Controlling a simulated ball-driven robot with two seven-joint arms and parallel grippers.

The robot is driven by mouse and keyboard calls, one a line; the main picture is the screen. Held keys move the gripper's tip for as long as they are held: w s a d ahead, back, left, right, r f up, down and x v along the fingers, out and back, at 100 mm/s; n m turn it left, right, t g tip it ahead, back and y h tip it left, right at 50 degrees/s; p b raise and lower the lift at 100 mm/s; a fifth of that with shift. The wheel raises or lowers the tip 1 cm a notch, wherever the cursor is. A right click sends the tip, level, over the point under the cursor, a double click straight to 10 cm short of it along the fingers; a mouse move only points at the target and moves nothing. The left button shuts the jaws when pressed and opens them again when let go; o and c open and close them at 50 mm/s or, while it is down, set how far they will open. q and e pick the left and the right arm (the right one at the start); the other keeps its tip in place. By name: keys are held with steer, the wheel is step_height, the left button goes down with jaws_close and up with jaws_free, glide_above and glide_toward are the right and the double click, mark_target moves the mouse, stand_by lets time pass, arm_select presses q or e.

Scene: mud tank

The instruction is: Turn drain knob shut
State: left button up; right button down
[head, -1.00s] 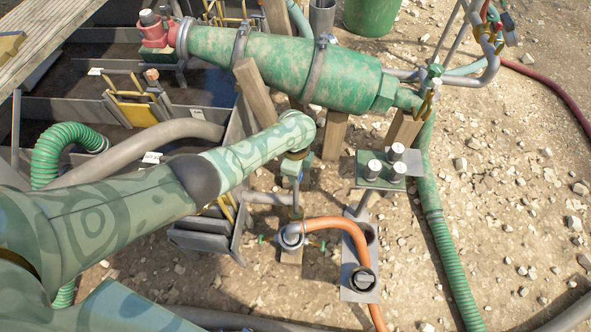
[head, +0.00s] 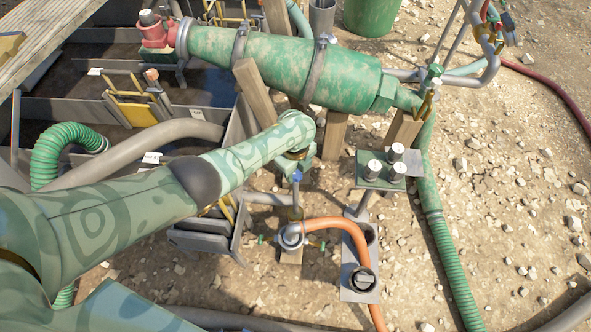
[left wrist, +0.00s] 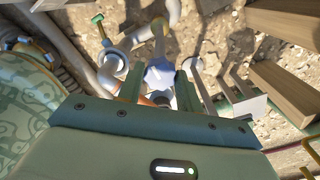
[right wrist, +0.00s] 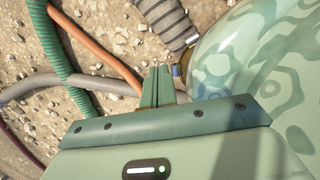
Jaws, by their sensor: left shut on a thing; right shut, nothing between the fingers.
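The drain knob, a small blue knob (head: 296,176), tops an upright grey stem above a round grey fitting (head: 291,236). In the left wrist view the knob (left wrist: 160,75) shows large between the green fingers. My left gripper (head: 297,170) points down over it and is shut on it; the arm's wrist hides part of the jaws in the head view. My right gripper (right wrist: 158,86) is shut and empty in the right wrist view, its two fingers together. It is outside the head view.
An orange hose (head: 345,228) arches from the fitting to a grey plate (head: 358,292). A green cylinder (head: 280,70) lies behind the left wrist on wooden posts. A green plate with several pale caps (head: 370,178) stands to the right. Gravel ground is open at far right.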

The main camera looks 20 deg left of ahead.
mark_target(296, 173)
steer(key=shift+w+d, duration=0.1)
steer(key=shift+d, duration=0.05)
arm_select(q)
steer(key=o, duration=1)
arm_select(e)
steer(key=shift+w+f, duration=0.1)
steer(key=shift+w, duration=0.05)
arm_select(q)
steer(key=shift+r, duration=0.2)
step_height(296, 173, up, 6)
steer(key=p, duration=0.4)
steer(key=shift+w+r, duration=0.1)
arm_select(e)
steer(key=s+f+m+g, duration=0.1)
steer(key=s+f+m, duration=0.15)
steer(key=s, duration=1.05)
arm_select(q)
step_height(296, 173, up, 10)
steer(key=p, duration=0.6)
arm_select(e)
steer(key=shift+m+y, duration=0.25)
steer(key=shift+y, duration=0.65)
steer(key=s+a+r, duration=0.2)
steer(key=r, duration=0.1)
steer(key=shift+s+a, duration=0.15)
steer(key=shift+a, duration=0.05)
